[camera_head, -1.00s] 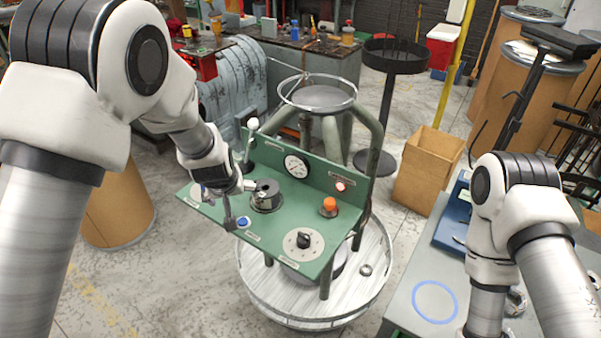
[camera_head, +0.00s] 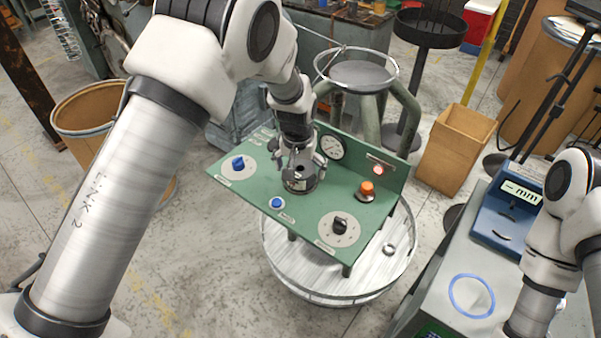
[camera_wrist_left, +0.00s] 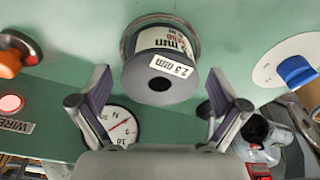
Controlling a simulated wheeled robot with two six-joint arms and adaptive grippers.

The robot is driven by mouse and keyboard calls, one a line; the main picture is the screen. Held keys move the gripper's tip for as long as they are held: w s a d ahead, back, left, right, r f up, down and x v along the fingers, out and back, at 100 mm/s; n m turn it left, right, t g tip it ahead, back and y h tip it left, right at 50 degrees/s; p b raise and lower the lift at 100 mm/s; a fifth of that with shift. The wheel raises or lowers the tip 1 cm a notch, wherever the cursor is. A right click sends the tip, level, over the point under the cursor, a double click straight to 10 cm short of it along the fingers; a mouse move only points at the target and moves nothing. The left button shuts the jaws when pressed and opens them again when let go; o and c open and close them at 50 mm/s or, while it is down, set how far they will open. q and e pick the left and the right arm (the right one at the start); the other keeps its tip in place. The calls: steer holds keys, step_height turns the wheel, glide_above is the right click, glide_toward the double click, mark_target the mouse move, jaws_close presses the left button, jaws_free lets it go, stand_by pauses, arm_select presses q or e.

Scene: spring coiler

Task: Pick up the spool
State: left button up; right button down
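The spool (camera_head: 301,183) stands on the green panel (camera_head: 252,203), near its middle. In the left wrist view the spool (camera_wrist_left: 160,82) is a grey cylinder with a dark centre hole, a tag that seems to read 2.5 mm and a printed wrap. My left gripper (camera_head: 302,160) is over the spool and hides part of it. In the left wrist view its two fingers (camera_wrist_left: 160,92) are spread, one on each side of the spool, with gaps between. My right arm is at the right edge; its gripper is out of frame.
The panel carries a blue knob (camera_head: 238,163), a blue button (camera_head: 277,203), an orange button (camera_head: 367,188), a black knob (camera_head: 340,226) and a gauge (camera_head: 332,147). A round tray (camera_head: 300,275) lies below. A grey table with a blue ring (camera_head: 472,296) stands right.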

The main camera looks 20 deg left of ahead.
arm_select(q)
steer(key=c, duration=1.3)
steer(key=shift+r, duration=0.1)
